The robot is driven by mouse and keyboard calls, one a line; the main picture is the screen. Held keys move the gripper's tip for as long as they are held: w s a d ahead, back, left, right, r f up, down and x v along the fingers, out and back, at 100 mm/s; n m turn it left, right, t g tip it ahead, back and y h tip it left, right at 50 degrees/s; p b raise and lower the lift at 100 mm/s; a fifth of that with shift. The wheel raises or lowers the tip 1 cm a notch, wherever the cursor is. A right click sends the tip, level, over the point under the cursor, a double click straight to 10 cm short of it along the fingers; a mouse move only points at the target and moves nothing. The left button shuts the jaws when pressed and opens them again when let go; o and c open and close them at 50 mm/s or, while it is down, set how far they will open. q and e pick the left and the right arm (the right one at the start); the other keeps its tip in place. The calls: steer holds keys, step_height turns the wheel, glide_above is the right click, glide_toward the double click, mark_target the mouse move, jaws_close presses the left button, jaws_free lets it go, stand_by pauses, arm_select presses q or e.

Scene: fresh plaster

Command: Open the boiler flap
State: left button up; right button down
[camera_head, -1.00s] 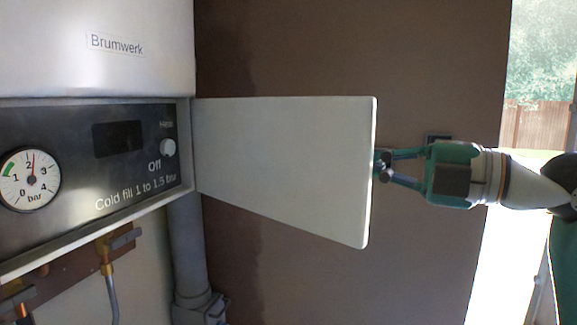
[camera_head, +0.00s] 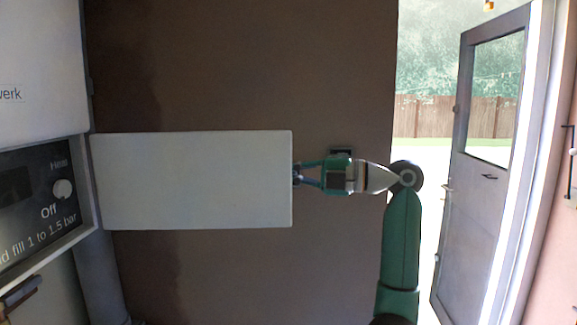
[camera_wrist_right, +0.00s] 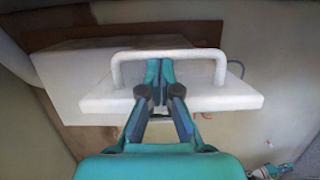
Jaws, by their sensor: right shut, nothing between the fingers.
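The boiler flap (camera_head: 195,180) is a flat white panel standing open. It extends to the right from its hinge side at the control panel's right edge, in front of the brown wall. My right gripper (camera_head: 298,175) is at the flap's free right edge, its arm coming in from the right. In the right wrist view a white bar handle (camera_wrist_right: 168,54) stands on the flap (camera_wrist_right: 215,98). The shut fingers (camera_wrist_right: 160,72) reach to the handle bar within its loop, with nothing clamped between them. My left gripper is in neither view.
The control panel (camera_head: 35,200) with its knob (camera_head: 63,189) is exposed at the left, partly cut off. A grey pipe (camera_head: 100,275) runs below. A glazed door (camera_head: 480,180) stands open at the right.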

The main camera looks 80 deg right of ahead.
steer(key=shift+w+d+f, duration=0.1)
steer(key=shift+w+d, duration=0.15)
steer(key=shift+d, duration=0.3)
steer(key=shift+a, duration=0.1)
steer(key=shift+s, duration=0.1)
